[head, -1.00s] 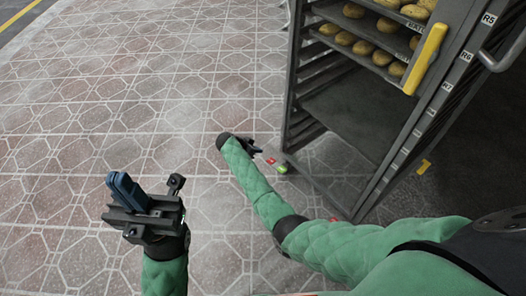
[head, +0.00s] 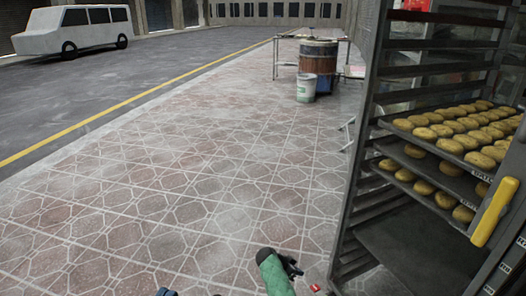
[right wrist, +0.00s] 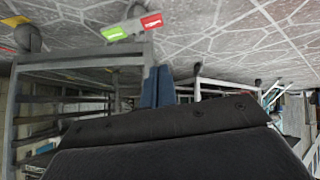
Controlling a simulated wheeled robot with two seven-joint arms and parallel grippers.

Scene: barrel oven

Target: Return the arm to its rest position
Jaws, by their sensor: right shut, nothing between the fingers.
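My right gripper (head: 291,264) is low in the head view, at the end of a green sleeve. It is just left of the rack's lower part and apart from it. In the right wrist view its blue fingers (right wrist: 157,86) are shut together with nothing between them. Of my left gripper only a blue tip (head: 167,292) shows at the bottom edge of the head view. Its jaws are cut off there.
A tall dark rack (head: 352,185) with trays of round buns (head: 449,145) and a yellow handle (head: 493,212) stands at right. The tiled floor at left is open. A barrel (head: 319,60), a white bucket (head: 306,88) and a white van (head: 73,30) are farther back.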

